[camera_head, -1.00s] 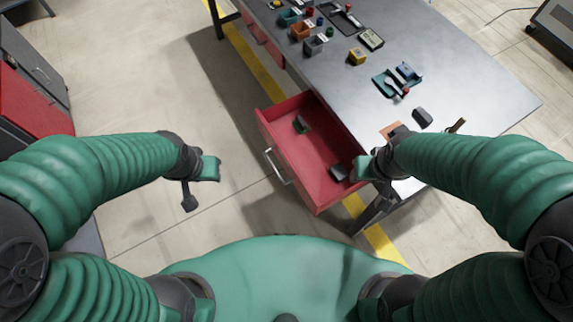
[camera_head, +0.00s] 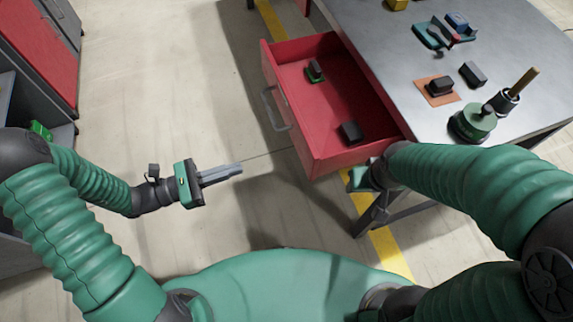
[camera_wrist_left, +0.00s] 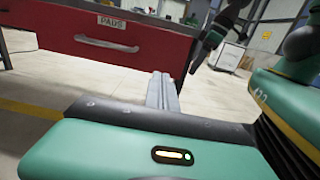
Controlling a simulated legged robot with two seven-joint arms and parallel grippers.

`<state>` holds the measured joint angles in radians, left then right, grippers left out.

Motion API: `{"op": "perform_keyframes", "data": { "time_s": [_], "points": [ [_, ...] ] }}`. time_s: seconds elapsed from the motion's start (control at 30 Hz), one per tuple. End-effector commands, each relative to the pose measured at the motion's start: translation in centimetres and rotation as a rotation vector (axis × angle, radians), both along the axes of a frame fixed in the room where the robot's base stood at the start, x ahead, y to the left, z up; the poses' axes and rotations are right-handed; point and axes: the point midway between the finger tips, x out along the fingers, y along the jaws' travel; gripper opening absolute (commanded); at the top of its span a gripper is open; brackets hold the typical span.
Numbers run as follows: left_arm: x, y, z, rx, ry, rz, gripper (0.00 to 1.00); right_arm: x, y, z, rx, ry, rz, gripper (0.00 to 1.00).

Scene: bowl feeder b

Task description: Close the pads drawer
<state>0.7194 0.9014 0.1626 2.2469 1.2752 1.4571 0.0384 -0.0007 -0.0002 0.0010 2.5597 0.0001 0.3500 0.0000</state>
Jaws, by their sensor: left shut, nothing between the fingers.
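The red pads drawer (camera_head: 320,148) stands pulled out from the metal table in the head view. Two dark blocks (camera_head: 351,132) lie inside it, one with a green base (camera_head: 315,72). Its metal handle (camera_head: 275,108) is on the front face. In the left wrist view the drawer front (camera_wrist_left: 150,62) carries a "PADS" label (camera_wrist_left: 111,22) above the handle (camera_wrist_left: 106,43). My left gripper (camera_head: 240,168) is shut and empty, to the left of the drawer front and apart from it. My right gripper (camera_head: 358,178) is by the drawer's near corner; its fingers are hidden.
The table top (camera_head: 400,60) holds a dark block on an orange pad (camera_head: 437,90), another dark block (camera_head: 473,74), a round green device (camera_head: 472,122) and a teal tray (camera_head: 432,36). A red cabinet (camera_head: 38,45) stands at the left. Floor between is clear.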

Motion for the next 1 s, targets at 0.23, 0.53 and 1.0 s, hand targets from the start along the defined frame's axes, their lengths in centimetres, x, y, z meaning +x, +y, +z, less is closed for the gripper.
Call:
{"op": "perform_keyframes", "data": {
  "time_s": [0.23,0.53,1.0],
  "points": [
    [1.1,-5.3,0.1,0.011,-0.001,-0.015,0.0,0.0,-0.1,-1.3,0.0,0.0,-0.002,0.48],
    [3.1,-10.8,0.0,0.007,-0.001,-0.014,0.0,0.0,-0.1,-3.3,0.0,0.001,-0.002,0.48],
    [3.9,-13.2,0.4,0.008,0.0,-0.01,0.0,0.0,-0.1,-3.8,0.0,0.001,-0.002,0.48]
  ]
}}
